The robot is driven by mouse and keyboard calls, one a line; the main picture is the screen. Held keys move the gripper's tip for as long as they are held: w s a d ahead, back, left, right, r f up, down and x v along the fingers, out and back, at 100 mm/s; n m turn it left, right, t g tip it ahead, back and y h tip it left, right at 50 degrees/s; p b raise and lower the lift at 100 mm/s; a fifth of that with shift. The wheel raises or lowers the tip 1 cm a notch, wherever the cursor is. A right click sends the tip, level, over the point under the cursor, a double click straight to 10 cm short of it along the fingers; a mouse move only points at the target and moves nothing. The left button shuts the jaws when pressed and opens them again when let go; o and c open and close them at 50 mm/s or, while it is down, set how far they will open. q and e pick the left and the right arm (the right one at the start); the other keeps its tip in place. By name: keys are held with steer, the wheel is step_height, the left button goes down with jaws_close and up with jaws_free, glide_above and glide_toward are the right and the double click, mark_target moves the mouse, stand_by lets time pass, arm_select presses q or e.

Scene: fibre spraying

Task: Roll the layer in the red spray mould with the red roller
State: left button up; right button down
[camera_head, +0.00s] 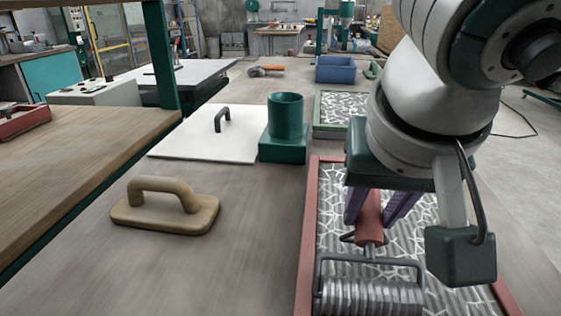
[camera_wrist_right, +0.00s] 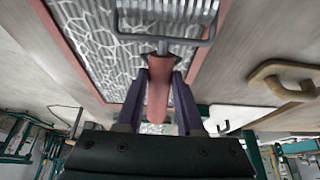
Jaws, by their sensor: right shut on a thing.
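The red spray mould (camera_head: 308,230) lies at the front right of the table, its tray filled with a grey layer webbed with white fibres. My right gripper (camera_head: 370,222) is over the mould, its purple fingers shut on the red handle of the red roller (camera_head: 370,297). The ribbed metal drum lies over the near part of the layer; I cannot tell whether it touches. In the right wrist view the handle (camera_wrist_right: 159,90) sits between the fingers, and the drum crosses the layer at the top. My arm hides part of the mould's right side. My left gripper is not in view.
A tan float (camera_head: 165,208) stands left of the mould. Behind it are a white board (camera_head: 185,145) with a dark handle and a green cup on a block (camera_head: 285,125). A green mould (camera_head: 325,128), a blue bin (camera_head: 335,69) and an orange-handled tool (camera_head: 266,71) are farther back.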

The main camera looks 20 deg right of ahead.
steer(key=shift+s+a+f, duration=0.15)
steer(key=shift+s+a, duration=0.25)
steer(key=shift+s, duration=0.2)
steer(key=shift+s+a+f, duration=0.15)
steer(key=shift+s+a, duration=0.2)
steer(key=shift+s, duration=0.25)
steer(key=shift+w+d, duration=0.15)
steer(key=shift+w, duration=0.05)
step_height(320, 180, up, 7)
steer(key=p, duration=0.4)
step_height(320, 180, up, 58)
steer(key=w+a+n+y+p, duration=0.1)
steer(key=n+p, duration=0.5)
steer(key=p, duration=4.1)
steer(key=shift+w+a+t+y, duration=0.2)
steer(key=shift+a+t+y, duration=0.1)
steer(key=shift+a+y, duration=0.5)
